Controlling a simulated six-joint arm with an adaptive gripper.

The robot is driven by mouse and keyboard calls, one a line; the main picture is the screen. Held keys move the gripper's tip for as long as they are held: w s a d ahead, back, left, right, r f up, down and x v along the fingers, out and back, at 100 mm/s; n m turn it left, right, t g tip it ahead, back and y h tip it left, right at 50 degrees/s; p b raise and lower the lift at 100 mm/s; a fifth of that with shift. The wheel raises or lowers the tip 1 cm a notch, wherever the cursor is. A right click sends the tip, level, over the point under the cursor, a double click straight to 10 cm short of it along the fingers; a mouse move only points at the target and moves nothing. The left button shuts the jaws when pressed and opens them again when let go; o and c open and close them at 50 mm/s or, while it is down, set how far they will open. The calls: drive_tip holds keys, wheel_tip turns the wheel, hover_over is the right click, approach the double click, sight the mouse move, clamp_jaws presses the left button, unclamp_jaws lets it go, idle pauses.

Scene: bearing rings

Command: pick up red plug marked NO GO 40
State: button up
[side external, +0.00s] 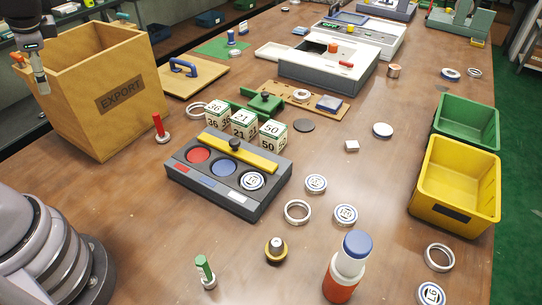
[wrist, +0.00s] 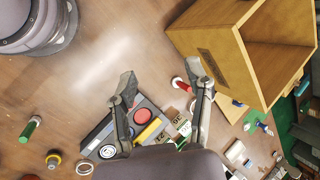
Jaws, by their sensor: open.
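The red plug (side external: 160,128) stands upright on the table, just right of the EXPORT box, with a red handle above a pale metal base. It also shows in the wrist view (wrist: 180,84), beside the right finger and close to the line between the fingertips. Its marking is too small to read. My gripper (wrist: 160,78) is open and empty, with its two fingers spread. In the side view my gripper (side external: 41,80) is high at the far left, overlapping the box's left edge and well apart from the plug.
The wooden EXPORT box (side external: 88,119) stands tall beside the plug. A grey tray (side external: 205,190) with coloured discs lies to the plug's right, with numbered cubes (side external: 243,125) behind it. A green-handled plug (side external: 205,270) stands nearer the front.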

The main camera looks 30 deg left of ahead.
drive_tip(key=w+a+f+m+y, duration=0.3)
drive_tip(key=w+f+m+y, duration=0.4)
drive_tip(key=w+m, duration=0.25)
drive_tip(key=m+t+h, duration=0.2)
drive_tip(key=m+t, duration=0.6)
drive_tip(key=m, duration=0.4)
approach(156, 116)
drive_tip(key=shift+n, duration=0.25)
drive_tip(key=x, duration=0.5)
drive_tip(key=shift+a, duration=0.2)
drive_tip(key=x, duration=0.6)
drive_tip(key=shift+d, duration=0.1)
clamp_jaws()
